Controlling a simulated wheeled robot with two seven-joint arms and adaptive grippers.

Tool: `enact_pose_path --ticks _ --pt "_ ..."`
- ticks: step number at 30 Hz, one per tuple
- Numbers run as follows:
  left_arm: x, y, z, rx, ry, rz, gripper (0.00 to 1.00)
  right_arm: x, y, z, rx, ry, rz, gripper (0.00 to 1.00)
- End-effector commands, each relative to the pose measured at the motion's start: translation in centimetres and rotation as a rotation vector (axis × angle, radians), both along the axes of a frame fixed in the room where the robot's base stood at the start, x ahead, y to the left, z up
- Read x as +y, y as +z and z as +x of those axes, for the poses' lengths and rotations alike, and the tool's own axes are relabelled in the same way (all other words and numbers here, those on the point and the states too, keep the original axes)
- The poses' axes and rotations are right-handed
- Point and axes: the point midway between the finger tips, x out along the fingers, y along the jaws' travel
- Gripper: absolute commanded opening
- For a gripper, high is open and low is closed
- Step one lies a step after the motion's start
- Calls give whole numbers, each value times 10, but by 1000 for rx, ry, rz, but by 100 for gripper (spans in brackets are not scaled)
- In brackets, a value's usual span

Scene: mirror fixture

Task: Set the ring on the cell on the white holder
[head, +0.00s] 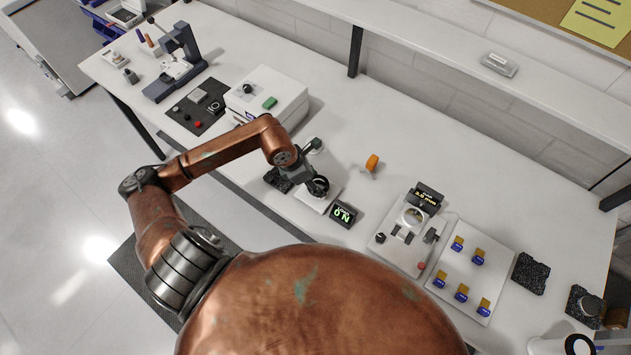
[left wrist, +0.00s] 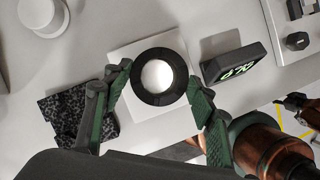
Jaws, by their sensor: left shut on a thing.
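My left gripper (head: 318,184) is over a white square plate, the white holder (head: 308,199), near the middle of the bench. In the left wrist view its two green-padded fingers (left wrist: 160,103) are shut on a thick black ring (left wrist: 138,76), one finger on each side. A bright pale round face, perhaps the cell (left wrist: 157,75), shows through the ring's opening. The white holder (left wrist: 125,58) lies below the ring. I cannot tell whether the ring touches the cell or is held above it.
A small black display (head: 343,215) with green characters stands right of the holder. A dark speckled pad (head: 277,180) lies on its left. An orange-topped piece (head: 371,163) is behind. A white instrument box (head: 268,97) stands farther left, and a white board with blue-and-orange parts (head: 470,272) lies right.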

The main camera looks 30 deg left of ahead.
Motion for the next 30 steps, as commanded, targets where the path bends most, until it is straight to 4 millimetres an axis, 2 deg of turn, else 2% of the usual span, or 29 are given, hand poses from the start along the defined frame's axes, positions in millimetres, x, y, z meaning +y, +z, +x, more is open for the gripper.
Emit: enact_pose_path --ticks 30 --pt "0 1 0 -1 0 -1 30 -4 -4 -1 2 2 -4 40"
